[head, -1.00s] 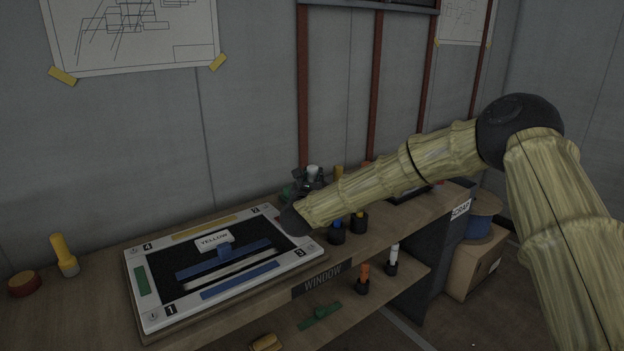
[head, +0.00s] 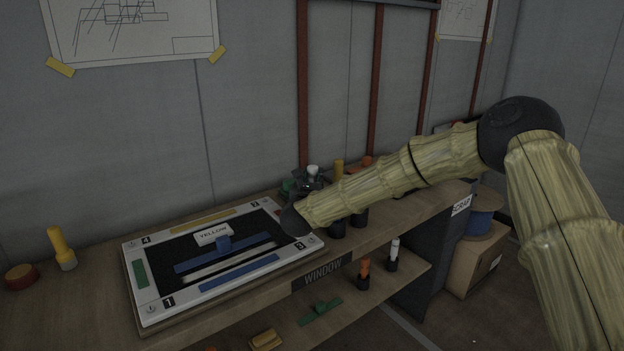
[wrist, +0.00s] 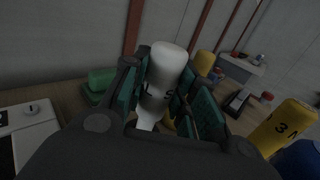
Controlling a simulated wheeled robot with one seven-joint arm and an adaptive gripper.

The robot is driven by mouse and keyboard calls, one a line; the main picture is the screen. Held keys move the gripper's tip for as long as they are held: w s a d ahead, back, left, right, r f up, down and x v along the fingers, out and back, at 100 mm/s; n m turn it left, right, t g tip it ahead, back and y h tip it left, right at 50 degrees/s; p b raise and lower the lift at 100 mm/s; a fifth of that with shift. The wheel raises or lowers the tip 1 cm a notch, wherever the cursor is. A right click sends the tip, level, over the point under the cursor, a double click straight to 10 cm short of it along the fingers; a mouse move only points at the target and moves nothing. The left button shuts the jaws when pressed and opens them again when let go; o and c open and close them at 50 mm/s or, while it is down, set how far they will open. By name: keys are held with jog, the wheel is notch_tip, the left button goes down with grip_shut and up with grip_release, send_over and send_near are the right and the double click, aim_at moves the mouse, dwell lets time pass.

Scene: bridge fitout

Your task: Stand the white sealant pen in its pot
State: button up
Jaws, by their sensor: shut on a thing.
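The white sealant pen (wrist: 168,68) is upright between the green-padded fingers of my gripper (wrist: 165,95), which is shut on it. In the head view its white top (head: 313,170) shows above my gripper (head: 310,182), over the back of the bench; its lower end is hidden. Black pots (head: 337,230) stand on the bench, partly covered by my arm. I cannot tell which pot belongs to the pen or whether the pen touches one.
A framed board (head: 137,270) with a YELLOW label lies on the bench to the left. In the wrist view a yellow cylinder (wrist: 283,127) stands close at right, and a green block (wrist: 100,80) lies at left. Another white pen (head: 394,249) stands on the lower shelf.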

jog(key=shift+f+b, duration=0.65)
jog(key=shift+f, duration=0.15)
dwell(0.4)
jog(key=o, duration=1.1)
jog(key=s, duration=0.4)
jog(key=s+a, duration=0.1)
jog(key=s, duration=0.3)
jog(key=s+a, duration=0.1)
jog(key=s, duration=0.3)
